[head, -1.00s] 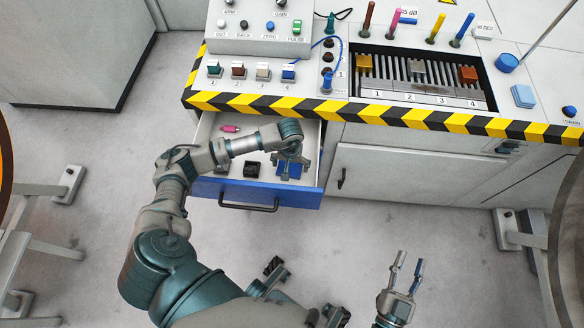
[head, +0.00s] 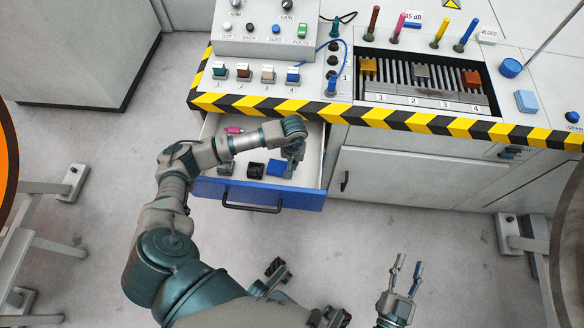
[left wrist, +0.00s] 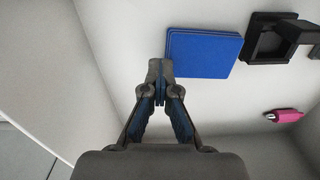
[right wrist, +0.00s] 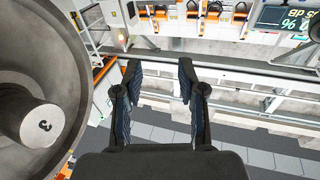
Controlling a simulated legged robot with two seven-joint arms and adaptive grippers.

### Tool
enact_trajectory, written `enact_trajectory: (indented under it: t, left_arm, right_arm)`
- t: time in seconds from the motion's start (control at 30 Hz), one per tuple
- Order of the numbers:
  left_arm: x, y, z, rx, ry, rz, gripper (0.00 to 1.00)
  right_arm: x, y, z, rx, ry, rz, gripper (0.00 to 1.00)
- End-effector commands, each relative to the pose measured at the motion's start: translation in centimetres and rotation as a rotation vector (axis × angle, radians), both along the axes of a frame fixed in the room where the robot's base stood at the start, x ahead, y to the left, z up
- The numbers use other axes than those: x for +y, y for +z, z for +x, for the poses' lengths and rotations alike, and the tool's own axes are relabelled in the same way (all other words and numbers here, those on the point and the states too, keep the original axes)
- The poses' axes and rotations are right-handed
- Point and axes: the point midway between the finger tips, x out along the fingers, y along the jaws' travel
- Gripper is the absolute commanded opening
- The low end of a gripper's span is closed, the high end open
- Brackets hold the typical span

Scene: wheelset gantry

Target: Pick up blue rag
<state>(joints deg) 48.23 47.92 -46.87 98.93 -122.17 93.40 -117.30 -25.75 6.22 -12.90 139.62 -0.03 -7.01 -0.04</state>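The blue rag (head: 276,168) lies flat as a folded square in the open drawer (head: 312,188). In the left wrist view the rag (left wrist: 205,52) is to the right of my left fingertips. My left gripper (head: 291,168) reaches down into the drawer at the rag's right side in the head view. Its fingertips (left wrist: 160,82) are together and overlap the rag's edge in the picture, but no cloth shows between them. Whether they touch the rag I cannot tell. My right gripper (head: 403,278) is open and empty, away from the drawer; its spread fingers (right wrist: 160,85) show in the right wrist view.
The drawer also holds a black square part (head: 256,170) and a pink item (head: 234,130), which shows in the left wrist view (left wrist: 284,115). The console edge with yellow-black stripes (head: 400,119) overhangs the drawer. A drawer wall (left wrist: 45,70) is left of my left gripper.

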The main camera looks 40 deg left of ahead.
Motion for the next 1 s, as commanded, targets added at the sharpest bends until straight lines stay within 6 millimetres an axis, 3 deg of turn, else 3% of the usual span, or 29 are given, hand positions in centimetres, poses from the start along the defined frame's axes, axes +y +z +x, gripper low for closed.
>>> enact_trajectory:
  t: [0.03, 0.23, 0.63, 0.93, 1.0]
  left_arm:
    - [0.1, 1.8, 0.2, -0.008, 0.000, 0.002, 0.00]
    - [0.1, 5.1, 0.1, -0.006, 0.000, 0.003, 0.00]
    - [0.1, 6.1, 0.1, -0.003, 0.002, 0.003, 0.00]
    - [0.1, 6.1, 0.1, -0.003, 0.002, 0.003, 0.75]
    - [0.1, 6.1, 0.1, -0.003, 0.002, 0.003, 0.80]
  right_arm:
    - [-0.1, -0.1, 0.0, 0.039, 0.000, -0.014, 0.40]
    - [-0.4, -2.3, -0.4, 0.178, -0.001, -0.054, 0.40]
    - [-0.6, -3.2, -0.6, 0.228, -0.002, -0.067, 0.40]
    - [-0.5, -3.2, -0.4, 0.228, -0.002, -0.067, 0.40]
    - [-0.5, -3.2, -0.4, 0.227, -0.002, -0.067, 0.40]
